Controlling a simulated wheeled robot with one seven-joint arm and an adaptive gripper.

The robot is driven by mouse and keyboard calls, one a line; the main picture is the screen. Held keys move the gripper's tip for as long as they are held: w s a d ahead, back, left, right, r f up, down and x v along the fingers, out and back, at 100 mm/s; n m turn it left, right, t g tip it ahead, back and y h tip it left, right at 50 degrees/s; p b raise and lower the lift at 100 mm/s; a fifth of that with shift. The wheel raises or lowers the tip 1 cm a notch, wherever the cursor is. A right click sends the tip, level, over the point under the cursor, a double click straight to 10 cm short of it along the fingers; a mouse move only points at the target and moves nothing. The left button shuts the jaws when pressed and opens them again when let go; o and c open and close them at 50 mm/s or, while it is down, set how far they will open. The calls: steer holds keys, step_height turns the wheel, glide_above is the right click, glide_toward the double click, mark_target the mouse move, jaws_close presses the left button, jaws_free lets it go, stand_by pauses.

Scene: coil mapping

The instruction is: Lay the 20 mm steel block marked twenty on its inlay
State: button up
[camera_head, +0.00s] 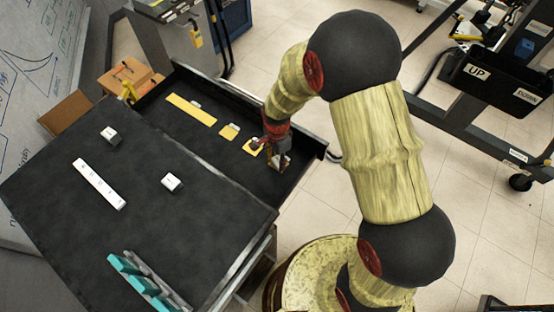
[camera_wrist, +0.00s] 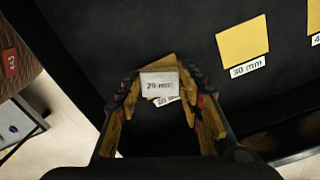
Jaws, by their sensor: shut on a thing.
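My gripper (camera_wrist: 160,98) is shut on a small pale steel block (camera_wrist: 159,84) with a "20 mm" marking facing the wrist camera. In the wrist view a yellow inlay (camera_wrist: 152,61) shows partly behind the block, with a white label under it that seems to read 20 mm. The block hides most of this inlay, and I cannot tell whether it touches it. In the head view my gripper (camera_head: 279,150) points down over the right end of the dark drawer, and the block (camera_head: 284,160) shows at its fingertips.
The drawer (camera_head: 215,150) also holds other yellow inlays: a long strip (camera_head: 191,109), a short one (camera_head: 229,131), and one labelled 30 mm in the wrist view (camera_wrist: 243,46). A raised drawer rim (camera_head: 312,158) is close right. Two white blocks and a long white bar lie on the black top (camera_head: 130,230).

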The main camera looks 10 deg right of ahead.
steer(key=o, duration=1.2)
steer(key=shift+f, duration=0.1)
step_height(320, 180, up, 12)
steer(key=p, duration=0.1)
steer(key=shift+r+p, duration=0.25)
steer(key=shift+p, duration=0.15)
step_height(320, 180, up, 6)
steer(key=n, duration=0.2)
glide_above(277, 161)
steer(key=s+d, duration=0.1)
steer(key=d, duration=0.1)
steer(key=s+d+r+n+t, duration=0.3)
steer(key=s+r+n, duration=0.15)
steer(key=r, duration=0.55)
steer(key=s+d+r+n+t, duration=0.1)
steer(key=s+d+r+n, duration=0.1)
steer(key=s, duration=0.5)
steer(key=s+d+r+n+t, duration=0.1)
steer(key=s+d+r+n, duration=0.2)
steer(key=s+r+n, duration=0.2)
step_height(277, 161, up, 2)
steer(key=shift+s+d+r+t, duration=0.2)
steer(key=shift+s+t, duration=0.1)
steer(key=shift+s, duration=0.65)
